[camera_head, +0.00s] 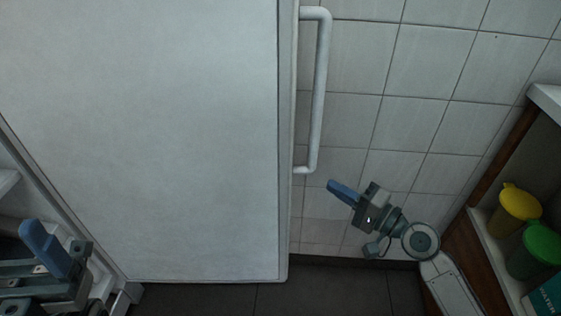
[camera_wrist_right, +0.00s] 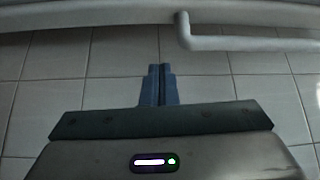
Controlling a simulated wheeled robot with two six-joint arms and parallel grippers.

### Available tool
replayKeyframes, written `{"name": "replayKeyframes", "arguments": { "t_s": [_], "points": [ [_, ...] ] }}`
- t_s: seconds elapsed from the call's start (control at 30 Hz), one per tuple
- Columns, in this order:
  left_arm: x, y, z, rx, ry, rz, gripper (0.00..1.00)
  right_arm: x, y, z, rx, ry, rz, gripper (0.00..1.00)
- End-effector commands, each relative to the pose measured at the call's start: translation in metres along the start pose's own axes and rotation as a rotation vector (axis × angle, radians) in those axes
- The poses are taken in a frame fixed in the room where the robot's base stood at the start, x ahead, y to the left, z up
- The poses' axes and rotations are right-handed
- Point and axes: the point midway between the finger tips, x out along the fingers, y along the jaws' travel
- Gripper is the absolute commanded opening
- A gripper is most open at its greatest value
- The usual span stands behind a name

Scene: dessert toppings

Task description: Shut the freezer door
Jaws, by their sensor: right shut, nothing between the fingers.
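The freezer door (camera_head: 190,150) is a large white panel filling the left and middle of the head view. It stands open, with part of the white freezer interior (camera_head: 12,200) showing at far left. Its long white handle (camera_head: 320,90) is on the right edge. My right gripper (camera_head: 340,191) is shut and empty, below and right of the handle, apart from it. In the right wrist view its blue fingers (camera_wrist_right: 158,84) are together, with the handle (camera_wrist_right: 240,43) beyond to the upper right. My left gripper (camera_head: 45,246) is at the lower left by the freezer interior; its finger gap is hidden.
A white tiled wall (camera_head: 430,60) stands behind the door's handle side. At the right, a wood-edged shelf (camera_head: 487,225) holds a yellow container (camera_head: 519,208) and a green one (camera_head: 541,250). Dark floor (camera_head: 330,288) shows below.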

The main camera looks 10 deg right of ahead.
Motion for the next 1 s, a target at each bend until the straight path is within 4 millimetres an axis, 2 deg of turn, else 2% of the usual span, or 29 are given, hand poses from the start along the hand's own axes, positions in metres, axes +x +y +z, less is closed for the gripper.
{"name": "replayKeyframes", "arguments": {
  "t_s": [0.13, 0.27, 0.8, 1.0],
  "points": [
    [0.001, 0.000, -0.001, -0.003, -0.009, 0.007, 0.73, -0.005, 0.010, 0.007, 0.086, -0.064, 0.047, 0.00],
    [0.000, 0.000, -0.001, -0.004, -0.009, 0.007, 0.73, 0.002, 0.011, 0.008, 0.092, -0.067, 0.045, 0.00],
    [-0.003, 0.000, -0.001, -0.003, 0.000, 0.003, 0.73, 0.073, 0.013, 0.013, 0.090, -0.065, 0.042, 0.00],
    [-0.004, 0.000, -0.001, -0.002, 0.001, 0.002, 0.73, 0.090, 0.015, 0.014, 0.089, -0.065, 0.044, 0.00]
  ]
}}
